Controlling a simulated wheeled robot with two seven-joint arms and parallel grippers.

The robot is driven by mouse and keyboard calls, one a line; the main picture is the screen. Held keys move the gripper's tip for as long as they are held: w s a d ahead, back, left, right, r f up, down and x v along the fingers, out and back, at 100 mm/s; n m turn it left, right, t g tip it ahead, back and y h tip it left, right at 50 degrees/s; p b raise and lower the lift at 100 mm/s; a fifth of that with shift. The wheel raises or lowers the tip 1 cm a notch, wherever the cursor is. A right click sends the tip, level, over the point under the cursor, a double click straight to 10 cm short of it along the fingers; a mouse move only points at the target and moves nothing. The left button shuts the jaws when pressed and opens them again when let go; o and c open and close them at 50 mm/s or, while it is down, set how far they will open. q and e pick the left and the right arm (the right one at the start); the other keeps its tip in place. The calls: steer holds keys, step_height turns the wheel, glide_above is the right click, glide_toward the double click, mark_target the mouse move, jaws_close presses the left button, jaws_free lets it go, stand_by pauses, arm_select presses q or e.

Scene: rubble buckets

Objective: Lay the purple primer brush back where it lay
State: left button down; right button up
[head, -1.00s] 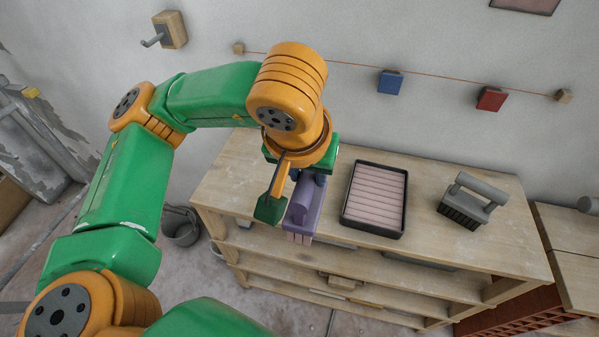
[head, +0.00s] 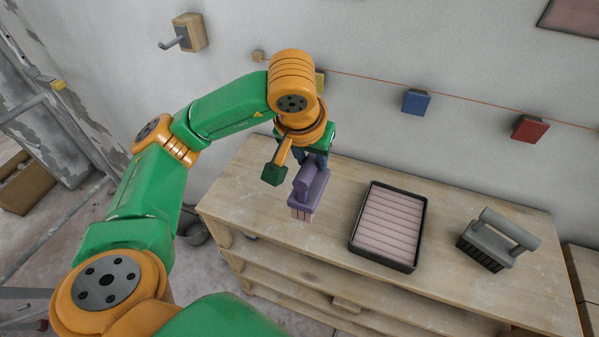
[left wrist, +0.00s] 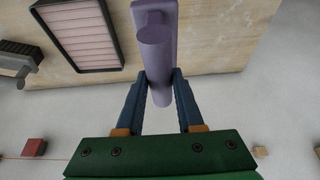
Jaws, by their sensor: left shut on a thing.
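The purple primer brush (head: 308,190) is in my left gripper (head: 314,160), which is shut on its handle. Its pale bristles point down, and it appears held above the left part of the wooden bench top (head: 262,190). In the left wrist view the purple brush (left wrist: 157,45) sits between the two blue fingers of the left gripper (left wrist: 160,88). Whether the bristles touch anything is hard to tell. My right gripper does not show.
A black-rimmed tray with a pink ribbed inside (head: 417,238) lies mid-bench. A grey brush (head: 497,240) stands to its right. Blue (head: 416,102) and red (head: 530,127) blocks hang along a cord on the wall. A grey bucket (head: 194,234) stands on the floor at left.

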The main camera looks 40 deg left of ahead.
arm_select(q)
steer(key=w+a+f+p, duration=0.1)
steer(key=w+a+f, duration=0.2)
steer(key=f, duration=0.6)
steer(key=shift+a+p, duration=0.3)
steer(key=shift+a, duration=0.75)
steer(key=c, duration=0.5)
jaws_free()
steer(key=shift+w, duration=0.1)
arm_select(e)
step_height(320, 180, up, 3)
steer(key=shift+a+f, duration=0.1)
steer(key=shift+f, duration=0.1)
